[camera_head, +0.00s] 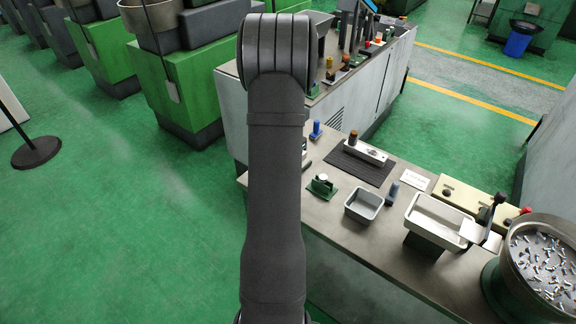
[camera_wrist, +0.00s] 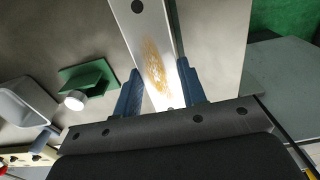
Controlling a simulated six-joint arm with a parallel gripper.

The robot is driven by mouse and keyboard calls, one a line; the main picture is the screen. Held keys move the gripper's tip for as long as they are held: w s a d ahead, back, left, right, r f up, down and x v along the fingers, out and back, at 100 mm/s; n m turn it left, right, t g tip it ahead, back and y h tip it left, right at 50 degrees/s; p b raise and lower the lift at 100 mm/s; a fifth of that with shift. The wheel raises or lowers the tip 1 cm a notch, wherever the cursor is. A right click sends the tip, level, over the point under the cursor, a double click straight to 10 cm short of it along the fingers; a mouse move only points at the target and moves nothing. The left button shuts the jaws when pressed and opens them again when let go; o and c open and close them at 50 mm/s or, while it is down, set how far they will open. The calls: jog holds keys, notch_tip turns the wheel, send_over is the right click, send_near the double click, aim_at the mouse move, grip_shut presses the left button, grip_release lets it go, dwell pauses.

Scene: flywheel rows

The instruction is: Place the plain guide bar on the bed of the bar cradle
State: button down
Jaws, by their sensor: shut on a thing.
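In the wrist view my gripper (camera_wrist: 160,92) is shut on a flat, pale metal bar (camera_wrist: 148,45), with a blue finger on each side. The bar has a dark round hole near the top and a brown speckled patch. It runs up out of the frame. In the head view my arm hides the gripper and the bar. A pale block with a brown knob and a dark knob (camera_head: 366,151) lies on a dark ribbed mat (camera_head: 350,168); I cannot tell whether it is the bar cradle. No cradle bed is clearly visible.
A green stand with a white round piece (camera_head: 321,186) also shows left of the bar in the wrist view (camera_wrist: 88,82). A grey tray (camera_head: 363,206), a blue-grey bottle (camera_head: 392,193), a larger tray (camera_head: 438,222) and a bowl of screws (camera_head: 543,262) stand rightward along the bench.

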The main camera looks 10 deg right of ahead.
jog(key=shift+f, duration=1.35)
jog(key=shift+f, duration=0.1)
jog(key=c, duration=0.9)
grip_release()
jog(key=shift+f, duration=0.1)
notch_tip(320, 180, up, 12)
jog(key=shift+r, duration=0.2)
jog(key=shift+f, duration=0.1)
notch_tip(320, 180, down, 12)
jog(key=shift+f, duration=0.1)
jog(key=shift+r, duration=2.05)
